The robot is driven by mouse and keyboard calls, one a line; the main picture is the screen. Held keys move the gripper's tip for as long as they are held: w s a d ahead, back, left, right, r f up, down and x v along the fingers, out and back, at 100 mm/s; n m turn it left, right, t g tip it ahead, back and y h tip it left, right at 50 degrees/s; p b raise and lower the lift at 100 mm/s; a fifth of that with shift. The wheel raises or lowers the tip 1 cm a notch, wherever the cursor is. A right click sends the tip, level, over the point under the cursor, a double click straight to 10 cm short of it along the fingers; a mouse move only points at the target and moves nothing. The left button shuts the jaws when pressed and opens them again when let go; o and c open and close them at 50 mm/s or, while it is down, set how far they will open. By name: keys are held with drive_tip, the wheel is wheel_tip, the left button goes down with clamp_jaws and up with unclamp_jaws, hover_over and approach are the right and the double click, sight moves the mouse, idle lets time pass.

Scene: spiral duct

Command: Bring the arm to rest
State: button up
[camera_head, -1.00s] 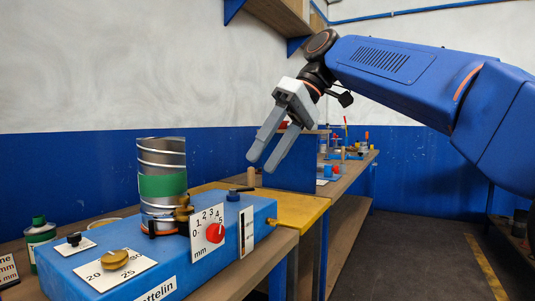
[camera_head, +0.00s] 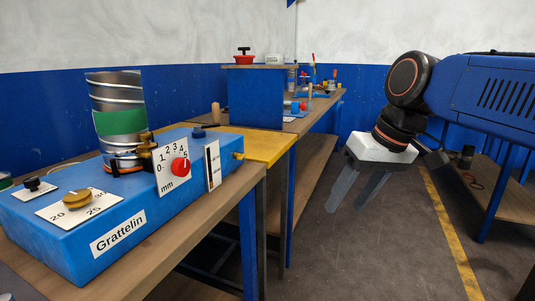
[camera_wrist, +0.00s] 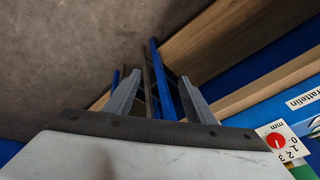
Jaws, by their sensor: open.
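My gripper (camera_head: 350,193) hangs at the right in the head view, over the floor and to the right of the workbench. Its two grey fingers point down and are apart, with nothing between them. The fingers also show in the wrist view (camera_wrist: 158,95), with bench legs and floor beyond them. My blue arm reaches in from the right edge of the head view. It touches nothing that I can see.
A blue machine marked Grattelin (camera_head: 120,240) with a spiral metal duct (camera_head: 119,95) stands on the wooden bench (camera_head: 205,215) at left. A yellow plate (camera_head: 255,146) lies behind it. A shelf (camera_head: 505,195) stands at right. The grey floor (camera_head: 370,255) between is open.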

drive_tip(key=s+d+f+m+h, duration=0.1)
drive_tip(key=s+d+f, duration=0.2)
drive_tip(key=f, duration=0.3)
drive_tip(key=s+d+f+m+t+h, duration=0.1)
drive_tip(key=s+d+f, duration=0.3)
drive_tip(key=f, duration=0.3)
drive_tip(key=s+d+f+m+t+h, duration=0.1)
drive_tip(key=s+d+f, duration=0.3)
drive_tip(key=f, duration=0.3)
drive_tip(key=shift+d+m, duration=0.3)
drive_tip(key=shift+d, duration=0.3)
drive_tip(key=shift+s, duration=0.1)
